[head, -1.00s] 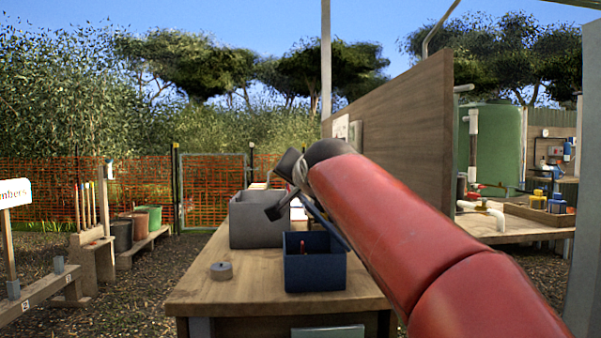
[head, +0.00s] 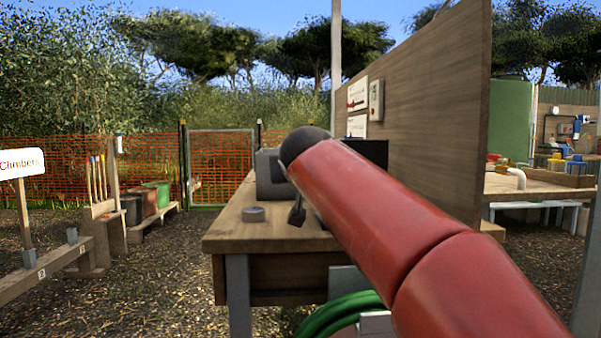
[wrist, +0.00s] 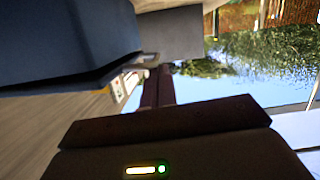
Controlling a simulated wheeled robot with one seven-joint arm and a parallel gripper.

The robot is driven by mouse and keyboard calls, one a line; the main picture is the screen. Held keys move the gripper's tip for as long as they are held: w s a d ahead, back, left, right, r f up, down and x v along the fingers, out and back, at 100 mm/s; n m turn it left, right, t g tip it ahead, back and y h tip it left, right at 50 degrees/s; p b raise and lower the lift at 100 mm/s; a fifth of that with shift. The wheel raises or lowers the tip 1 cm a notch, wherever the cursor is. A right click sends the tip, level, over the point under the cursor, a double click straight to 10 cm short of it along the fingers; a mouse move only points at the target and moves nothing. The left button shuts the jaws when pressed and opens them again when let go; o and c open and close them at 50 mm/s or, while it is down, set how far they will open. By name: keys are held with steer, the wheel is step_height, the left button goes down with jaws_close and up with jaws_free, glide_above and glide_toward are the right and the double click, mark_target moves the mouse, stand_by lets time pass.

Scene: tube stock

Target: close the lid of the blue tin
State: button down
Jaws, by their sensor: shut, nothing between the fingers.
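My gripper (head: 297,213) is shut and empty, low at the near left end of the workbench, partly hidden by my red arm. Its closed dark fingers also show in the wrist view (wrist: 157,85). The blue tin (wrist: 60,40) fills the upper left of the wrist view, close beside the fingers. I cannot tell there which part is wall and which is lid, nor whether the fingers touch it. In the head view my arm hides nearly all of the tin, so the lid's angle does not show.
A grey bin (head: 268,175) stands on the workbench (head: 225,233), with a small grey disc (head: 253,214) near its front left. A dark panel (head: 372,152) shows behind my arm. A wooden partition (head: 430,110) rises on the right. A green hose (head: 340,312) lies below.

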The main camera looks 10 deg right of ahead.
steer(key=shift+f, duration=0.4)
steer(key=shift+r, duration=0.1)
